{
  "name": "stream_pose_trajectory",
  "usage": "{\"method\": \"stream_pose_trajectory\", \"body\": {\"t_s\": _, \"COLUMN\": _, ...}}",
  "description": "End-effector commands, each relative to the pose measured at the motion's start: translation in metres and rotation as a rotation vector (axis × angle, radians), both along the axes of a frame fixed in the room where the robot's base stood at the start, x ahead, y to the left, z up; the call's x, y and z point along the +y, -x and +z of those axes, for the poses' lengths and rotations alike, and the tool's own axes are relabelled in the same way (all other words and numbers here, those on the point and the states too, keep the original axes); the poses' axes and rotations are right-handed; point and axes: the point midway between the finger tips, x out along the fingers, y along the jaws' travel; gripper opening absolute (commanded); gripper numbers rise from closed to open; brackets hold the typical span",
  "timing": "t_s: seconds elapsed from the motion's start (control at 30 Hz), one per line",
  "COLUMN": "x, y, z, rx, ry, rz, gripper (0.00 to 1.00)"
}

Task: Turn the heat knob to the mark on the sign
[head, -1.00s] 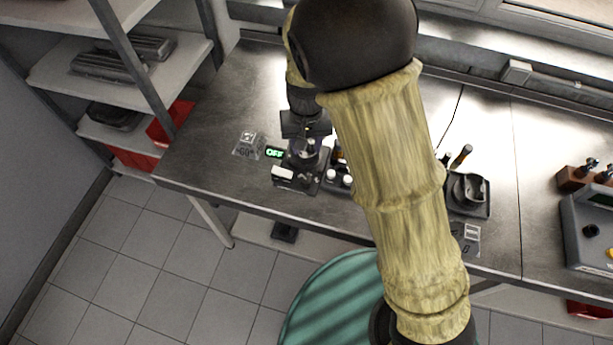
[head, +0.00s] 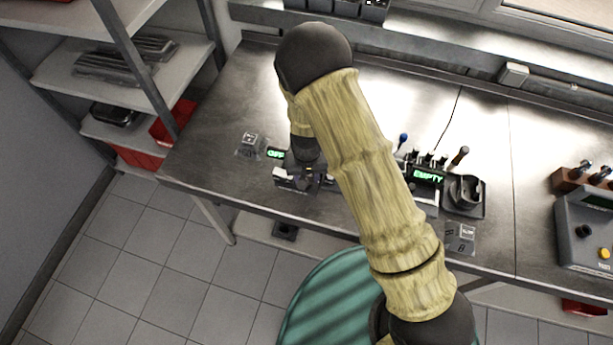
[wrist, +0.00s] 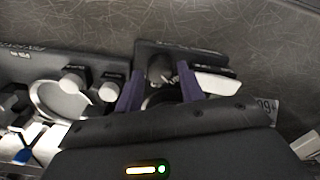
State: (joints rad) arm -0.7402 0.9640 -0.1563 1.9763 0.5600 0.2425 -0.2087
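A small dark heat unit stands near the table's front edge, with a green "OFF" display (head: 276,153) and a white block (head: 282,173) in the head view. The sign (head: 250,146) stands left of it; its print is too small to read there. Part of it seems to show upside down in the wrist view (wrist: 265,106), reading about 60. My gripper (head: 309,172) is down at the unit and hides much of it. In the wrist view my gripper (wrist: 160,70) has its purple fingers apart, on either side of a dark round knob (wrist: 160,66). Contact with the knob is not clear.
Right of the unit are white-capped parts (wrist: 72,80), an "EMPTY" display (head: 425,176) and a dark cup-like holder (head: 466,190). Another sign (head: 461,235) stands near the front edge. The table left of the first sign is clear.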

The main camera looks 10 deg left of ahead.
Motion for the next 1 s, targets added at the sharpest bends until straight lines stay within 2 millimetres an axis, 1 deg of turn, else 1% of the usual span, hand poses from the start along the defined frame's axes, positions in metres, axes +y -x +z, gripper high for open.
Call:
{"method": "stream_pose_trajectory", "body": {"t_s": 0.13, "x": -0.0003, "y": 0.0004, "z": -0.0096, "rx": 0.001, "ry": 0.000, "rz": 0.000, "gripper": 0.38}}
{"method": "stream_pose_trajectory", "body": {"t_s": 0.4, "x": 0.0007, "y": 0.0008, "z": -0.0117, "rx": 0.000, "ry": 0.000, "rz": 0.002, "gripper": 0.38}}
{"method": "stream_pose_trajectory", "body": {"t_s": 0.43, "x": 0.0007, "y": 0.0008, "z": -0.0116, "rx": 0.000, "ry": 0.000, "rz": 0.002, "gripper": 0.36}}
{"method": "stream_pose_trajectory", "body": {"t_s": 0.5, "x": 0.0007, "y": 0.0008, "z": -0.0115, "rx": 0.000, "ry": 0.000, "rz": 0.002, "gripper": 0.23}}
{"method": "stream_pose_trajectory", "body": {"t_s": 0.6, "x": 0.0007, "y": 0.0008, "z": -0.0114, "rx": 0.000, "ry": 0.000, "rz": 0.002, "gripper": 0.07}}
{"method": "stream_pose_trajectory", "body": {"t_s": 0.87, "x": 0.0006, "y": 0.0008, "z": -0.0112, "rx": 0.000, "ry": 0.000, "rz": -0.012, "gripper": 0.07}}
{"method": "stream_pose_trajectory", "body": {"t_s": 1.0, "x": 0.0006, "y": 0.0008, "z": -0.0112, "rx": 0.000, "ry": 0.000, "rz": -0.047, "gripper": 0.07}}
